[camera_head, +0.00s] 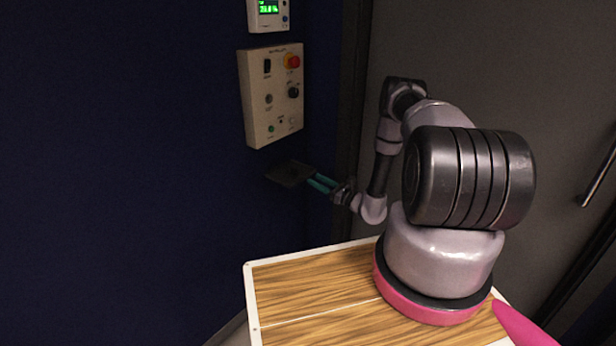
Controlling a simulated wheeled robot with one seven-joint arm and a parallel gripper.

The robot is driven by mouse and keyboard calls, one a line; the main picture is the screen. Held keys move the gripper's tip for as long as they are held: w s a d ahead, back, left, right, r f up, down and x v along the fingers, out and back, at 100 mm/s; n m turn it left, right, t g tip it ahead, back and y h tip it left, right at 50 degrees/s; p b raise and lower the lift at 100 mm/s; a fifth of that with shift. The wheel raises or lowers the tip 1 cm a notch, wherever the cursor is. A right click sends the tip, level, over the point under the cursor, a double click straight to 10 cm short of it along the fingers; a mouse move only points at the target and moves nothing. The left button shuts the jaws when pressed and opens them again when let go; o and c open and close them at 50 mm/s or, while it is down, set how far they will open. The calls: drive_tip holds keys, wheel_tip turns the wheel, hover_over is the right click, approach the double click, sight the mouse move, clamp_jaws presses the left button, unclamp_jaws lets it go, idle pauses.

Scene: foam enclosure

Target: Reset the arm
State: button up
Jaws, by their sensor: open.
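My arm rises from its round base on the wooden top and bends to the left. My gripper (322,183), with teal fingers, is at its end, near the dark blue wall and below the control panel. It is open, and I see nothing held in it. A dark flat piece (290,173) shows just left of the fingertips; I cannot tell whether it touches them.
A beige control panel (257,95) with a red knob (292,62) and several switches is on the blue wall (120,150). A small display unit (268,12) is above it. A grey door (540,75) with a handle (598,180) stands behind my arm.

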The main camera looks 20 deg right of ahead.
drive_tip(key=s+a+r+n+g+y, duration=0.1)
drive_tip(key=s+a+r+n+g, duration=0.35)
drive_tip(key=r, duration=0.65)
drive_tip(key=s+a+r+n+g+y, duration=0.1)
drive_tip(key=s+a+r+n+g, duration=0.35)
drive_tip(key=r, duration=0.75)
drive_tip(key=s+a+r+n+g+y, duration=0.1)
drive_tip(key=s+a+r+n+g, duration=0.1)
drive_tip(key=r+n+g, duration=0.7)
drive_tip(key=s+d+r+n+t+h, duration=0.3)
drive_tip(key=s+r+h, duration=0.3)
drive_tip(key=s+r, duration=0.4)
drive_tip(key=s+d+r+n+t+h, duration=0.3)
drive_tip(key=s+r+t+h, duration=0.3)
drive_tip(key=s+r, duration=0.4)
drive_tip(key=s, duration=0.5)
drive_tip(key=shift+d+n+t, duration=0.3)
drive_tip(key=shift+d, duration=0.1)
drive_tip(key=shift+r, duration=0.1)
